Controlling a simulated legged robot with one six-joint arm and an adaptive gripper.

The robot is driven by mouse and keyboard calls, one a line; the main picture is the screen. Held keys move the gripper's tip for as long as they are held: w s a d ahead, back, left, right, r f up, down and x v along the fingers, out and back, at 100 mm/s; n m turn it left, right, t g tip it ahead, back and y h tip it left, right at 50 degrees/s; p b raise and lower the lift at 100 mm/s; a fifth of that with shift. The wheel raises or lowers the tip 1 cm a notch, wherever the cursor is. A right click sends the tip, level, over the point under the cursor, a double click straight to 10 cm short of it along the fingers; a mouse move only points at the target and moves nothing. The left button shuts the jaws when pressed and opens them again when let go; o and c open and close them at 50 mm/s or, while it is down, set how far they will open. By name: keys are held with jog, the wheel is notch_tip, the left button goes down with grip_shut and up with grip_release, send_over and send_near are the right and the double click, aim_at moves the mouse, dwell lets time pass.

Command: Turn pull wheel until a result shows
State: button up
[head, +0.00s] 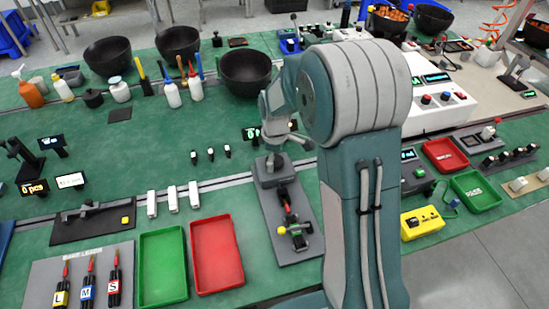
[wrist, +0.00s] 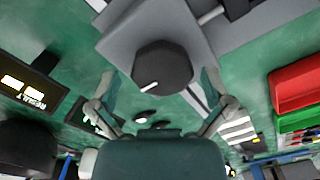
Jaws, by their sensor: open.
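The pull wheel (wrist: 162,68) is a dark, faceted knob with a white mark on its face. In the wrist view it sits on a grey block (wrist: 120,42). My gripper (wrist: 158,78) is open, with one finger to each side of the wheel; whether either finger touches it I cannot tell. In the head view my gripper (head: 286,140) is over the grey tester (head: 268,183), partly behind my arm, and the wheel is hidden there. A small display (head: 250,133) with lit green characters stands just left of it.
A green tray (head: 163,266) and a red tray (head: 217,254) lie left of the tester. White blocks (head: 173,199) and small black parts (head: 211,154) are nearby. Black bowls (head: 245,72) and bottles (head: 172,94) stand behind. A yellow box (head: 422,222) is at the right.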

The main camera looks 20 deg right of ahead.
jog(key=c, duration=0.7)
jog(key=shift+a, duration=0.15)
jog(key=c, duration=0.3)
jog(key=shift+m, duration=0.4)
jog(key=m, duration=0.3)
jog(key=shift+m, duration=0.4)
jog(key=m, duration=0.4)
jog(key=shift+w+r, duration=0.1)
jog(key=m, duration=1)
